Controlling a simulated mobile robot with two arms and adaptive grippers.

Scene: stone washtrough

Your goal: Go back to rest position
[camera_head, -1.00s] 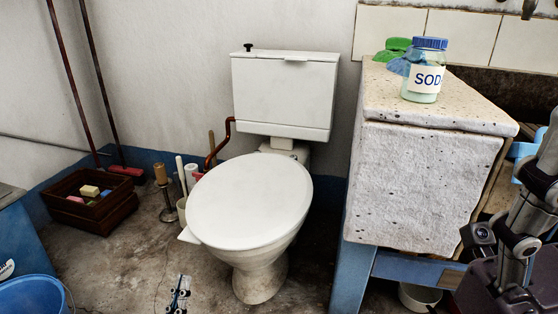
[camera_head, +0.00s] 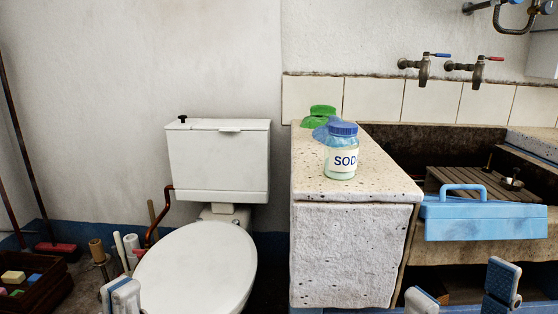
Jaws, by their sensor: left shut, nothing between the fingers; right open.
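My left gripper (camera_head: 122,296) shows at the bottom left edge of the head view, in front of the toilet (camera_head: 196,270). Its fingertips are together with nothing between them. My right gripper (camera_head: 461,290) shows at the bottom right, in front of the stone washtrough (camera_head: 350,258). Its two fingers stand wide apart with nothing between them. The rest of both grippers and both arms is cut off by the bottom edge.
A soda jar (camera_head: 342,158) stands on the stone ledge beside a green brush (camera_head: 323,111) and a blue one. A blue toolbox (camera_head: 484,222) sits at the trough's front, above the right gripper. Taps (camera_head: 424,68) are on the wall. A wooden crate (camera_head: 38,292) is at far left.

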